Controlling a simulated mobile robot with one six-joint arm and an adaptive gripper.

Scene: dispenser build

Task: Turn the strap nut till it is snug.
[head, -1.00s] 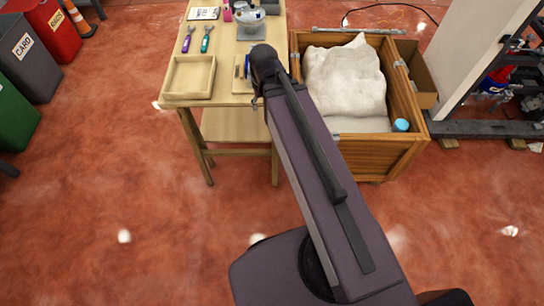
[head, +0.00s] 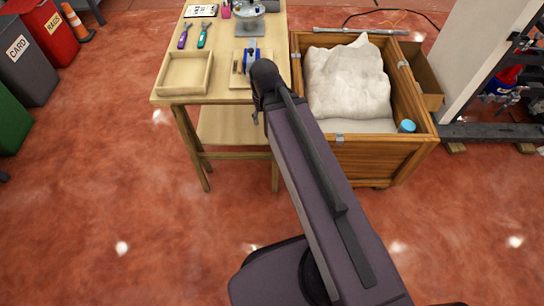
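A small wooden board (head: 239,82) lies at the right side of the wooden table, with upright blue parts (head: 251,57) on it. The elbow of my arm covers the board's right edge. Behind it stands a grey stand with a pale bowl-like part (head: 247,8), cut by the top edge of the picture. I cannot make out the strap nut. My gripper cannot be made out; my own arm hides that area, and only small dark parts show below the elbow.
On the wooden table (head: 222,70) are an empty tray (head: 186,72), a purple tool (head: 184,36), a green tool (head: 204,35) and a white card (head: 201,11). A wooden crate (head: 378,152) with a white sack (head: 347,80) stands close to the right.

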